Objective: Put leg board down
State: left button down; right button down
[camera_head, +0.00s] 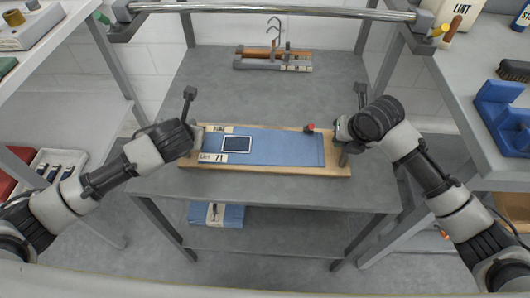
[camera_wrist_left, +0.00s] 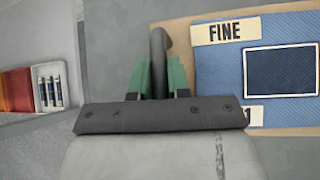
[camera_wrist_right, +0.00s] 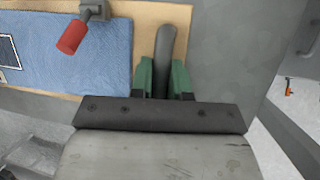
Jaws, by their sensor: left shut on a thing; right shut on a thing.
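My left gripper (camera_head: 196,140) is shut on the dark handle (camera_wrist_left: 158,55) at the board's left end. My right gripper (camera_head: 343,138) is shut on the handle (camera_wrist_right: 165,55) at its right end. The board also shows in the left wrist view (camera_wrist_left: 180,40) and right wrist view (camera_wrist_right: 155,15).
Wooden and grey hangers (camera_head: 272,58) lie at the back of the grey table (camera_head: 270,95). A folded blue cloth (camera_head: 215,214) lies on the lower shelf. A metal rail (camera_head: 270,10) crosses above. A blue holder (camera_head: 500,110) stands on the right counter. The table's middle is clear.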

pick_arm(q)
jog(key=c, duration=1.3)
grip_release()
jog(key=shift+a, duration=0.1)
jog(key=shift+c, duration=0.2)
pick_arm(e)
jog(key=c, duration=1.3)
grip_release()
jog(key=shift+d, duration=0.1)
jog(key=shift+c, duration=0.2)
pick_arm(q)
jog(key=shift+o, duration=1.2)
pick_arm(e)
jog(key=shift+o, duration=1.2)
jog(key=shift+r, duration=0.1)
pick_arm(q)
jog(key=v, duration=1.2)
pick_arm(e)
jog(key=v, duration=1.1)
jog(key=shift+s+r, duration=0.15)
jog(key=shift+r, duration=0.2)
pick_arm(q)
jog(key=shift+f, duration=0.1)
